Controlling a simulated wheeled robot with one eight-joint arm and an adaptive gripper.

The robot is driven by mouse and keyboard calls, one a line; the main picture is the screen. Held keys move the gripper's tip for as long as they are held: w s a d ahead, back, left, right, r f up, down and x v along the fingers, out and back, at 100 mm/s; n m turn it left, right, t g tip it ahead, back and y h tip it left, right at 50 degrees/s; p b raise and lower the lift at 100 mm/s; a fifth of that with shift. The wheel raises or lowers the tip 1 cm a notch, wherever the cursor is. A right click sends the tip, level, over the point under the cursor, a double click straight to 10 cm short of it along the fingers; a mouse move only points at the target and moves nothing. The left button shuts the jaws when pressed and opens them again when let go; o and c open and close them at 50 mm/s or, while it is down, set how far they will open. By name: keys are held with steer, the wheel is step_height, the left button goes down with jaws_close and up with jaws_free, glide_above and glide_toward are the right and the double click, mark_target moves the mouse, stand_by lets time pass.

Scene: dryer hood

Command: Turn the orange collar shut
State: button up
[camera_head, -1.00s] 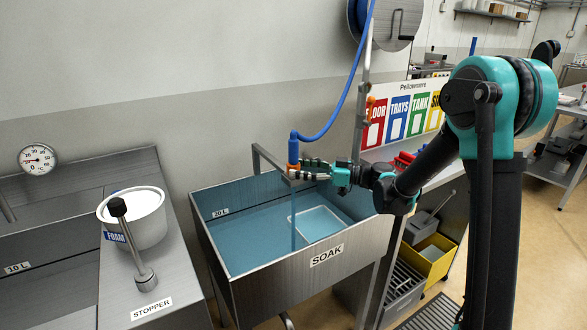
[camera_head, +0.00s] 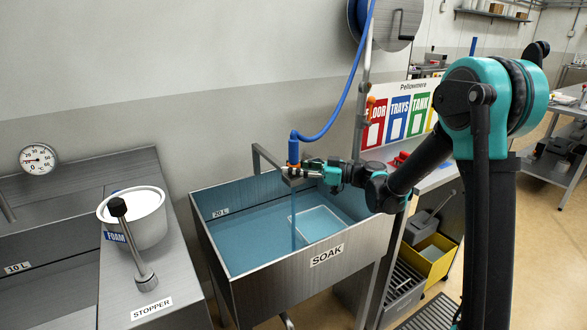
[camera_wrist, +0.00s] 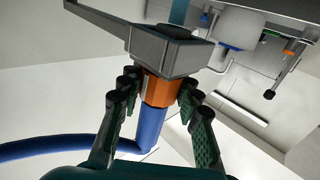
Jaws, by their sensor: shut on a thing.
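In the wrist view the collar (camera_wrist: 161,90) is a faceted orange ring between the blue hose end (camera_wrist: 157,122) and a grey metal bracket (camera_wrist: 140,45). My gripper (camera_head: 297,173) reaches in from the right and is shut on the collar. In the wrist view its dark green fingers (camera_wrist: 160,86) stand on both sides of the collar, partly covering its edges. A thin blue stream (camera_head: 293,225) runs down below the collar into the sink.
The SOAK sink (camera_head: 262,281) holds blue water and a pale tray (camera_head: 320,225). The blue hose (camera_head: 345,105) loops above my gripper. A metal post (camera_head: 361,110) stands behind my arm. At left are a white FOAM tub (camera_head: 148,222) and the STOPPER lever (camera_head: 132,238).

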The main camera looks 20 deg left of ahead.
steer(key=shift+s+m+t, duration=0.1)
steer(key=shift+m+t, duration=0.2)
steer(key=shift+t, duration=0.1)
steer(key=m+t+h, duration=0.1)
steer(key=m+t, duration=0.1)
steer(key=t, duration=0.2)
steer(key=m+t, duration=0.3)
steer(key=t, duration=0.1)
steer(key=shift+s+h, duration=0.15)
steer(key=shift+h, duration=0.25)
steer(key=m+t+h, duration=0.4)
steer(key=m+t, duration=0.1)
steer(key=t, duration=0.1)
steer(key=shift+a, duration=0.15)
steer(key=shift+m+t+h, duration=0.7)
steer(key=shift+m+h, duration=0.1)
steer(key=shift+h, duration=0.4)
steer(key=shift+w+m+t+h, duration=0.2)
steer(key=shift+m+t+h, duration=0.1)
steer(key=shift+h, duration=0.1)
steer(key=o, duration=1.2)
